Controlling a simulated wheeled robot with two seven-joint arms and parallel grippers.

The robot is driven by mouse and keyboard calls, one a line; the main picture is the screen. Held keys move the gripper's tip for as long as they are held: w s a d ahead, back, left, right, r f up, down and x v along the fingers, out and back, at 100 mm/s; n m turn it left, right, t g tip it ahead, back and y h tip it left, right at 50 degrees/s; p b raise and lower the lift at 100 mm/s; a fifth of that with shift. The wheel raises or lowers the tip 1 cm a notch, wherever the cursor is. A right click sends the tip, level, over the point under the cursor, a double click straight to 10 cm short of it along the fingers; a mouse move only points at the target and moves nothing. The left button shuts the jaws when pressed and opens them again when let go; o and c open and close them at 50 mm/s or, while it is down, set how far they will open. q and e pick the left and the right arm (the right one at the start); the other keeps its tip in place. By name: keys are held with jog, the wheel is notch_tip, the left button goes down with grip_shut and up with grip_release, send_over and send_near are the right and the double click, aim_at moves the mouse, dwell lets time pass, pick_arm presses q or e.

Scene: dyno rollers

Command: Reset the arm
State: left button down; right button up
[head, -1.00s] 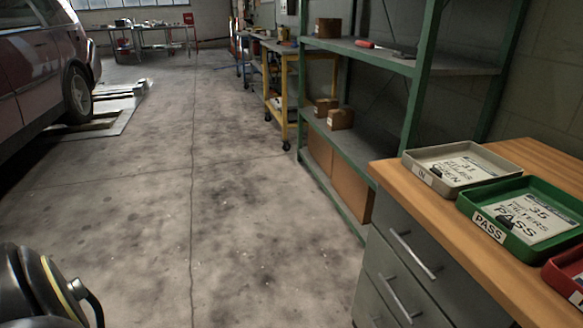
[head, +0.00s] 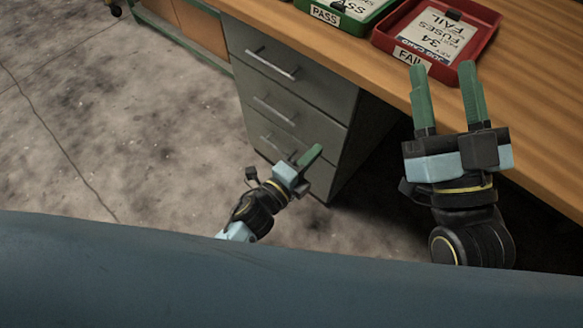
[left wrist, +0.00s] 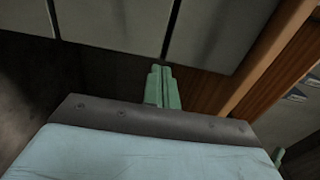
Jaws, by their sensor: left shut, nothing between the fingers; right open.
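My left gripper (head: 312,157) is low in front of the grey drawer cabinet in the head view. Its green fingers are together and hold nothing. In the left wrist view the closed fingers (left wrist: 161,70) point toward grey panels. My right gripper (head: 443,72) is at the right of the head view, above the bench edge. Its two green fingers are spread apart with nothing between them, and their tips appear just below the red FAIL tray.
The wooden bench (head: 545,110) carries the red FAIL tray (head: 488,47) and green PASS tray (head: 345,26), each with a card. The grey drawer cabinet (head: 250,75) stands under it. Bare concrete floor (head: 130,110) lies to the left.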

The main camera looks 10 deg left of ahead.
pick_arm(q)
jog(key=p+v, duration=0.1)
jog(key=v, duration=0.5)
pick_arm(e)
notch_tip(320, 180, down, 6)
jog(key=w+g+h, duration=0.1)
jog(key=g, duration=0.3)
jog(key=shift+w+d, duration=0.2)
jog(key=shift+w, duration=0.2)
